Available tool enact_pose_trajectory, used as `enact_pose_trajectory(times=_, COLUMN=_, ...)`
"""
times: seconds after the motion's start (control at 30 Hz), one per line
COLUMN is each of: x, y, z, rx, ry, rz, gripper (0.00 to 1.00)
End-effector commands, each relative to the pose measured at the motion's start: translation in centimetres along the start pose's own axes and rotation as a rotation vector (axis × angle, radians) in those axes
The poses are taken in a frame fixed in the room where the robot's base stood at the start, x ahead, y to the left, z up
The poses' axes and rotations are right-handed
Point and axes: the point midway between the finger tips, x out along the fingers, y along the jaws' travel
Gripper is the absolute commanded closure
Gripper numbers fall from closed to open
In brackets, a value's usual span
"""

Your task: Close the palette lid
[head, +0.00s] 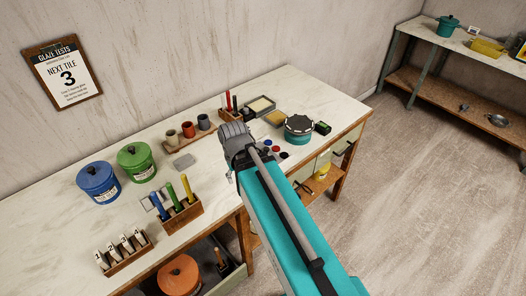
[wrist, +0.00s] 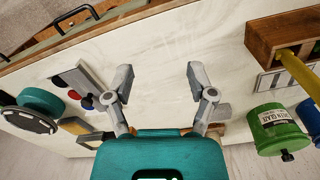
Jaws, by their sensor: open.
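The paint palette (wrist: 60,83) shows in the wrist view left of my gripper, as a pale grey piece with red, blue and dark paint spots. A grey panel along its side may be the lid, but I cannot tell its angle clearly. In the head view the paint spots (head: 276,148) show just right of my arm, which hides part of the palette. My gripper (wrist: 160,78) is open and empty above bare tabletop, its fingers wide apart. In the head view my gripper (head: 236,140) is over the middle of the table, left of the palette.
A round teal container (head: 298,128) with a dark lid stands beyond the palette. Green (head: 136,160) and blue (head: 98,182) pots and a wooden holder (head: 182,214) with coloured tools stand at left. Small cups (head: 188,130) are behind my gripper. Bare tabletop lies between.

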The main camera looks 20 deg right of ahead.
Motion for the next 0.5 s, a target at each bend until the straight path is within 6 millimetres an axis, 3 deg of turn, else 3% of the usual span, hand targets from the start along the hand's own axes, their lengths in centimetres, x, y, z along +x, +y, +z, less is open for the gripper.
enact_pose_trajectory(times=0.03, x=0.2, y=0.1, z=-0.6, rx=-0.024, ry=-0.003, rz=0.011, gripper=0.50)
enact_pose_trajectory(times=0.3, x=0.9, y=1.4, z=-4.6, rx=-0.308, ry=-0.062, rz=0.138, gripper=1.00)
enact_pose_trajectory(times=0.5, x=1.1, y=2.6, z=-8.6, rx=-0.607, ry=-0.159, rz=0.261, gripper=1.00)
